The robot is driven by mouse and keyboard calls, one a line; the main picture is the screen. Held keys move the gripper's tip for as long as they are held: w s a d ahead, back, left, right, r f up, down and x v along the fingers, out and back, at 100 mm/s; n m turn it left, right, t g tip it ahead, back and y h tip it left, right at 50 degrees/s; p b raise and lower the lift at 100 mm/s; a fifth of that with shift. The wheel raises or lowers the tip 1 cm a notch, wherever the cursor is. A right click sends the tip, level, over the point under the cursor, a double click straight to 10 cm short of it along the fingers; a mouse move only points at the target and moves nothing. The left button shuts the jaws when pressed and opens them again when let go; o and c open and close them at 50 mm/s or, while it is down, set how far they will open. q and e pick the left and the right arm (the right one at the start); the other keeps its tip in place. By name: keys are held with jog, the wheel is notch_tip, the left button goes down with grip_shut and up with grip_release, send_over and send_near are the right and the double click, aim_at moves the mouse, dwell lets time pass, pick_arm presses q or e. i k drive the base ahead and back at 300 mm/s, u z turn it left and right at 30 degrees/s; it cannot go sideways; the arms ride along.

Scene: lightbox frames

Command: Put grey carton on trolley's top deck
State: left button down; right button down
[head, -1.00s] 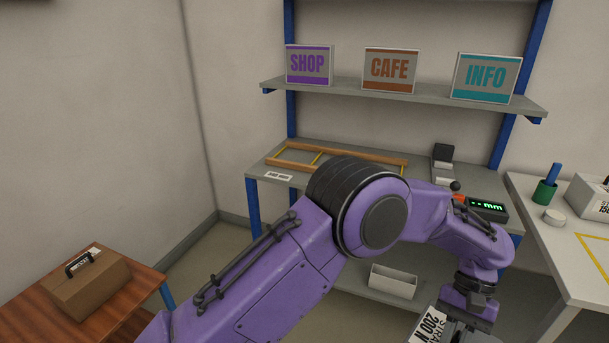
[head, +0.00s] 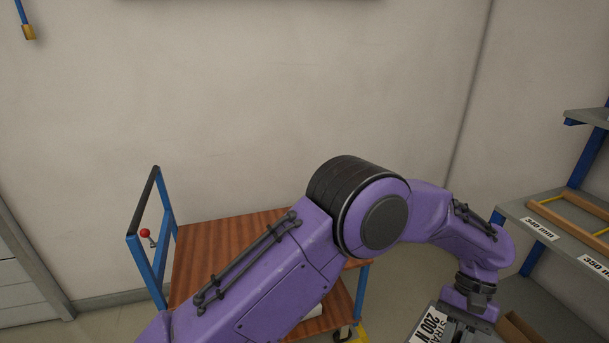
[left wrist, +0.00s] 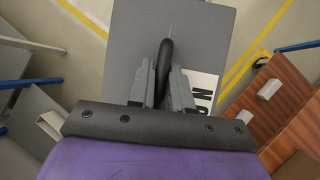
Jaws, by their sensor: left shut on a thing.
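The grey carton (left wrist: 135,45) hangs by its black handle in my left gripper (left wrist: 162,85), whose fingers are shut on that handle in the left wrist view. My right gripper is not in view.
A lower trolley deck (head: 335,308) shows beneath. Blue-framed shelving (head: 552,218) stands at the right with a wooden frame (head: 570,212) on it. A red ball knob (head: 145,232) is at the trolley's handle. The deck's visible left part is bare.

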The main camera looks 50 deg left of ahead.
aim_at(235, 255)
jog(key=u, duration=1.7)
jog(key=i, duration=1.65)
